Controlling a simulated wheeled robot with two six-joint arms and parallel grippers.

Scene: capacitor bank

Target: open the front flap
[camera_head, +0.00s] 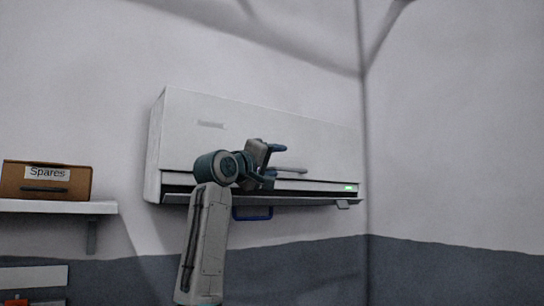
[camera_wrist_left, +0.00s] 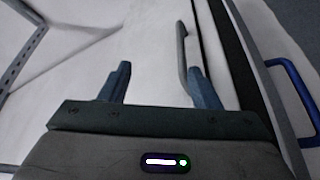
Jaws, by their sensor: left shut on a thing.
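The front flap (camera_head: 300,140) is the large white front panel of a wall-mounted white unit, and it looks down in the head view. A grey bar handle (camera_head: 292,170) stands out near its lower edge. My left gripper (camera_head: 274,163) is at that handle, its dark blue fingers reaching to the right. In the left wrist view my left gripper (camera_wrist_left: 158,84) has its fingers on either side of a gap, with the grey handle (camera_wrist_left: 182,50) close along the right finger. My right gripper is not in view.
A dark slot with a green light (camera_head: 349,187) runs under the flap, above a grey lower ledge (camera_head: 320,201). A blue handle (camera_head: 252,213) hangs below it. A shelf (camera_head: 60,207) with a brown "Spares" box (camera_head: 46,181) is at left. A wall corner stands close at right.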

